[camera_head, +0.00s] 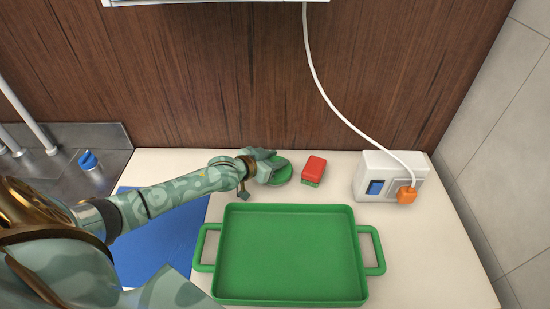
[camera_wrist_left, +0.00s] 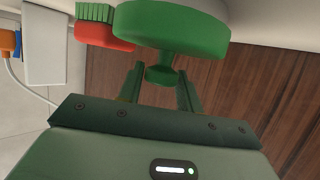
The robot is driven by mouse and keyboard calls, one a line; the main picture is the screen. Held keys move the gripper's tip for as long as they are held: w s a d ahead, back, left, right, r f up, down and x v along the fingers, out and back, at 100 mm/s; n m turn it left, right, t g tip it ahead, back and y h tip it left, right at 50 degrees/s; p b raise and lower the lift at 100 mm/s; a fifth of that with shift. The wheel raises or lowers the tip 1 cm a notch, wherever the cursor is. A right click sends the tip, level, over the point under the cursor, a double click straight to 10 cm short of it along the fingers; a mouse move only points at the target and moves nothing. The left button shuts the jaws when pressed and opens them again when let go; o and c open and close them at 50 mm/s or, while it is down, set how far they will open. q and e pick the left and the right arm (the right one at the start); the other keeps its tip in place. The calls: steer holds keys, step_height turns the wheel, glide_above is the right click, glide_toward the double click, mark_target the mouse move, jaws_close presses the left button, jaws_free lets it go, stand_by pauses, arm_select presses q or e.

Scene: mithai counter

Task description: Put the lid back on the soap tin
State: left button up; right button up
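A round green lid (camera_head: 283,172) shows at the back of the counter, left of a red brush. In the left wrist view the broad round green lid (camera_wrist_left: 172,28) fills the top, with a small knob standing out from it. My left gripper (camera_head: 267,168) reaches in from the left at the lid. My right gripper is not in view.
The red brush (camera_head: 314,167) with green bristles lies close right of the lid. A green two-handled tray (camera_head: 290,296) lies in front, empty. A white socket box (camera_head: 372,167) with an orange plug (camera_head: 406,195) stands right. A blue mat (camera_head: 178,235) lies under my arm. A wooden wall (camera_head: 220,75) rises behind.

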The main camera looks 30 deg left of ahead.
arm_select(q)
steer(key=shift+o, duration=1.2)
steer(key=shift+r, duration=0.1)
steer(key=shift+r, duration=0.3)
steer(key=p+v, duration=0.4)
steer(key=v, duration=0.8)
steer(key=shift+r, duration=0.25)
